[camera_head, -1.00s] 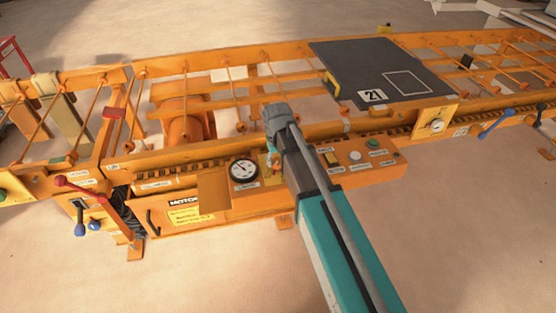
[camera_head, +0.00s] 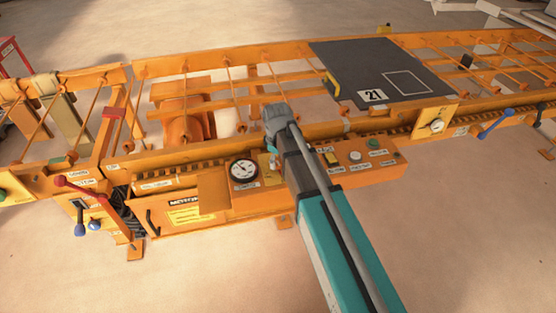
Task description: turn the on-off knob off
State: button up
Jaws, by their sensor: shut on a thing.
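The orange control panel (camera_head: 212,193) of the conveyor runs across the middle of the view. My arm reaches in from the lower right, with its grey wrist above the panel. My gripper (camera_head: 273,167) points down at the panel, just right of the round gauge (camera_head: 244,171). Only a small part of it shows beside the arm link. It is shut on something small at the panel. The on-off knob cannot be made out; my gripper and arm cover that spot. Which way the knob points cannot be seen.
A dark plate (camera_head: 372,65) marked 21 lies on the rollers. Levers with red (camera_head: 60,182) and blue knobs stick out at the left. The floor in front is clear.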

jog(key=shift+d, duration=0.1)
jog(key=o, duration=1.2)
jog(key=shift+r, duration=0.15)
